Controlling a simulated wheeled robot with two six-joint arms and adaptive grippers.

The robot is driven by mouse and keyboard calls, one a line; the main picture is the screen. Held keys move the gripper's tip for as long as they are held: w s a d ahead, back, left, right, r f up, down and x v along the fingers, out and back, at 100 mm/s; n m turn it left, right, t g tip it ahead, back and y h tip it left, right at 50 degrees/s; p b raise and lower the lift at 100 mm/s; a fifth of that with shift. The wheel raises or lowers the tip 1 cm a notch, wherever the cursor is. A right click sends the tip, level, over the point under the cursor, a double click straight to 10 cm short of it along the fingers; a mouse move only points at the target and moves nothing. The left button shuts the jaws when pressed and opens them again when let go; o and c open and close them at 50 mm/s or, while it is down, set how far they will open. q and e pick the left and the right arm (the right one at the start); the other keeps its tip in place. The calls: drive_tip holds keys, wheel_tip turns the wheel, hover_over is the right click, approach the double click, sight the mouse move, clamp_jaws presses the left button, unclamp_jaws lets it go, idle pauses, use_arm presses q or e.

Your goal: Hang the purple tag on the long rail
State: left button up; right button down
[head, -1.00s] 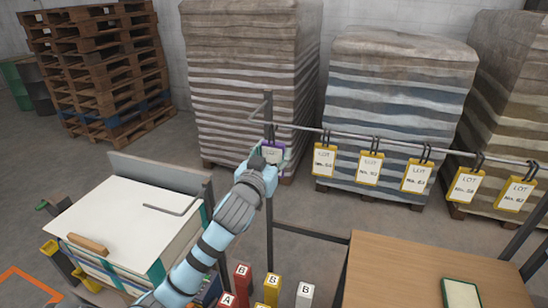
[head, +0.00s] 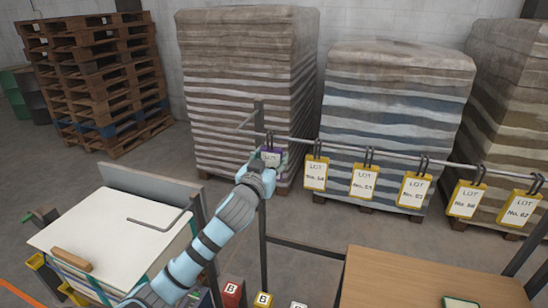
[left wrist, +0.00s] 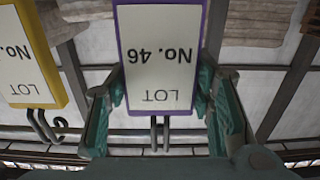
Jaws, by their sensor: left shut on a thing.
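The purple tag (head: 271,157), with a white face, hangs in my left gripper (head: 262,166) near the left end of the long rail (head: 400,156). In the left wrist view the tag (left wrist: 160,50) reads "LOT No. 46" upside down, and the green fingers of the left gripper (left wrist: 161,92) are shut on its sides. Its dark hooks (left wrist: 160,130) reach the height of the rail (left wrist: 80,138) and overlap it in the picture; I cannot tell whether they are around it. My right gripper is not in view.
Several yellow tags hang along the rail to the right; the nearest is this yellow tag (head: 316,172). A dark post (head: 262,215) stands at the rail's left end. A wooden table (head: 420,278) is front right, and a stack with a white top (head: 110,230) front left.

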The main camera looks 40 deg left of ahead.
use_arm(q)
drive_tip(key=shift+w+a+f, duration=0.1)
drive_tip(key=o, duration=1.4)
